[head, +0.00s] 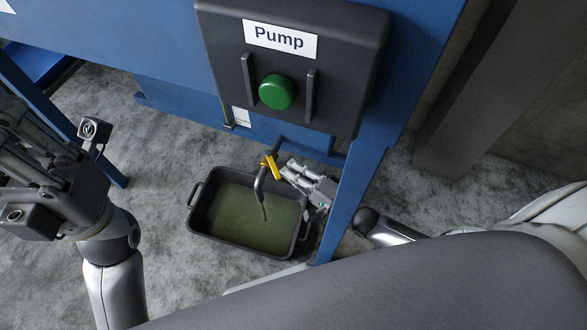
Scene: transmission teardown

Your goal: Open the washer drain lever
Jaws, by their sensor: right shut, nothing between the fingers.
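The yellow drain lever (270,166) sits on a dark drain pipe (260,188) under the blue washer. The pipe bends down over a black tray (197,222) holding green liquid (235,215), and a thin dark stream shows below the spout. My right gripper (287,173) is just right of the lever, shut and empty. Its fingertips are close to the lever; I cannot tell whether they touch. My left gripper (20,150) is at the left edge, away from the lever, its fingers partly cut off.
A black pump box (225,65) with a green button (278,92) and two guard bars hangs above the lever. A blue washer leg (352,195) stands between my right forearm and the tray. Grey concrete floor (160,180) is clear left of the tray.

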